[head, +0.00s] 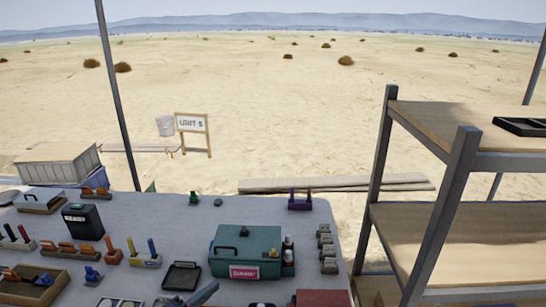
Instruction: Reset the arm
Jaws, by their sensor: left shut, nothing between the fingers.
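My left gripper (212,287) shows only in part at the bottom edge, low over the front of the table (170,212). It is a dark shape beside a black tray (182,277), and its fingers look shut with nothing between them. Most of my left arm is out of the picture. My right gripper is not in view.
A green toolbox (246,244) with a pink label stands right of the tray. A black box (82,220), brush and tool holders, and a wooden tray (30,284) crowd the left. A red box (322,298) sits front right. A shelf rack (455,190) stands to the right.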

